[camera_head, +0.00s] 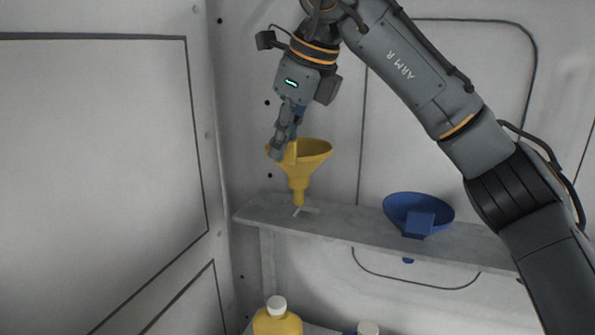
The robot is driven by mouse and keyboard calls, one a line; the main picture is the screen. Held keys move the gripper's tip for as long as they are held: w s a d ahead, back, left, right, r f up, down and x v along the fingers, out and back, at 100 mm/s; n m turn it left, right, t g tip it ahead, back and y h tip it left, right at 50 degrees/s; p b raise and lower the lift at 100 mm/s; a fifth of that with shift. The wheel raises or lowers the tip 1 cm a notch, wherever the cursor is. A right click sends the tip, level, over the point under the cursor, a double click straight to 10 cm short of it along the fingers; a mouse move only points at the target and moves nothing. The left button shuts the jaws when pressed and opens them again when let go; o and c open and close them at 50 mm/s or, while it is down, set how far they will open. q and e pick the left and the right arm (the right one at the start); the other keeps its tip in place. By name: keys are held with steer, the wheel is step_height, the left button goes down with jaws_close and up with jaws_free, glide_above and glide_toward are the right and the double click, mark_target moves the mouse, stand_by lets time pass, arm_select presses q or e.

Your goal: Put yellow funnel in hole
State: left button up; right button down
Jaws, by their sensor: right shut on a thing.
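The yellow funnel (305,170) is upright at the left part of a narrow grey shelf (345,227). My right gripper (283,149) comes down from above and is shut on the funnel's left rim. The funnel's spout tip is just above or at a light slot-like hole (308,211) in the shelf. I cannot tell whether the tip is inside it. My left gripper is not in view.
A blue funnel (408,208) sits in the shelf to the right, its spout tip showing below. A yellow bottle (277,320) with a white cap and another white-capped bottle (367,328) stand lower down. Walls close in behind and at left.

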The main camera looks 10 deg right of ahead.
mark_target(298, 169)
steer(key=shift+w+d+f, duration=0.2)
steer(key=shift+d+f, duration=0.4)
steer(key=shift+f, duration=0.2)
steer(key=shift+d+f, duration=0.15)
steer(key=shift+f, duration=0.05)
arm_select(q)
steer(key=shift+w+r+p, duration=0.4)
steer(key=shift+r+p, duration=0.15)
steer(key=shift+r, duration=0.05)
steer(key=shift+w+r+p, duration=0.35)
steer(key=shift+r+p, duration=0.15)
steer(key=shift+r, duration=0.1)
arm_select(e)
steer(key=f, duration=0.4)
steer(key=shift+d, duration=0.35)
